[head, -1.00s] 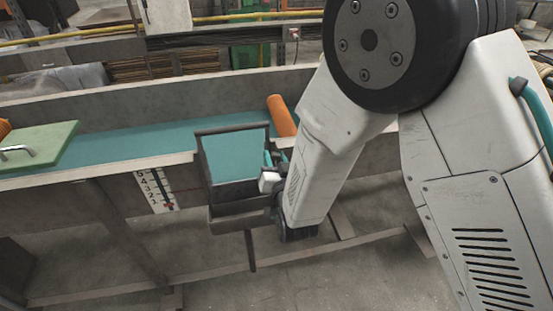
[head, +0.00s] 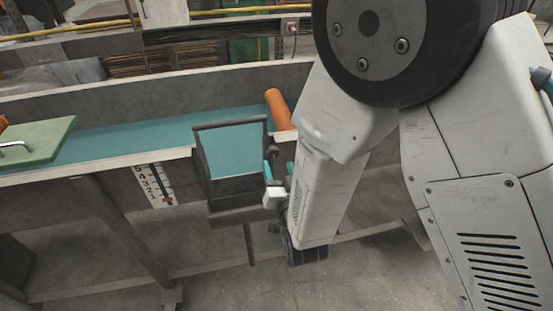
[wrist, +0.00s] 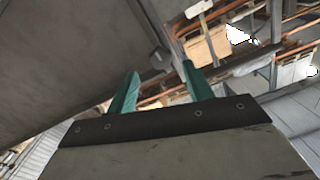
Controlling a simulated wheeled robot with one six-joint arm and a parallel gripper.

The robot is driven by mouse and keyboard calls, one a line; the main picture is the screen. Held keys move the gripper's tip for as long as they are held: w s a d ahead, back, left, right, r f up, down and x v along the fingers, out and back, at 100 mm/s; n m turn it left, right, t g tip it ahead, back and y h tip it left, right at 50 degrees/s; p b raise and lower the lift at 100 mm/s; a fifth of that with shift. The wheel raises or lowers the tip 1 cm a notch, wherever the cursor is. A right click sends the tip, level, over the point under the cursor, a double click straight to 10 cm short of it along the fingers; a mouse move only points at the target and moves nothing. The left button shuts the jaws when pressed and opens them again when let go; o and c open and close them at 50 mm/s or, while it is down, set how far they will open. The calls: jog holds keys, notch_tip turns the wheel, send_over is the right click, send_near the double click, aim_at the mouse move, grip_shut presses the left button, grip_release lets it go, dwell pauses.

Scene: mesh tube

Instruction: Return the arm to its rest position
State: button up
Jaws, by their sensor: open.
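My gripper (head: 278,172) shows in the head view at the end of my white arm, just right of a dark open frame (head: 230,125) at the bench front. Its teal fingers are partly hidden by the arm. In the wrist view my gripper (wrist: 160,85) has its two teal fingers apart with nothing between them. An orange cylinder (head: 279,108) lies on the teal bench surface (head: 120,137), beyond my gripper and apart from it.
A green board (head: 38,141) with a metal handle lies on the bench at the left. A numbered scale (head: 155,186) hangs on the bench front. Bench legs and rails stand below. The concrete floor (head: 340,285) in front is clear.

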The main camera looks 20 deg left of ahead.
jog(key=shift+s+d, duration=0.35)
jog(key=shift+s, duration=0.05)
jog(key=s+d+f+n+g+h, duration=0.2)
jog(key=s+d+f+g+h, duration=0.3)
jog(key=f+g, duration=0.4)
jog(key=s+d+r+m+g+h, duration=0.1)
jog(key=s+d+r, duration=0.4)
jog(key=d+r, duration=0.5)
jog(key=s+d+r+m+g+h, duration=0.2)
jog(key=s+d+r, duration=0.3)
jog(key=d+r, duration=0.5)
jog(key=s+d+r+m+g+h, duration=0.1)
jog(key=s+d+r, duration=0.4)
jog(key=d+r, duration=0.5)
jog(key=d+m, duration=0.1)
jog(key=d, duration=0.5)
jog(key=shift+d+g+h, duration=0.25)
jog(key=shift+g+h, duration=0.05)
jog(key=shift+g, duration=0.1)
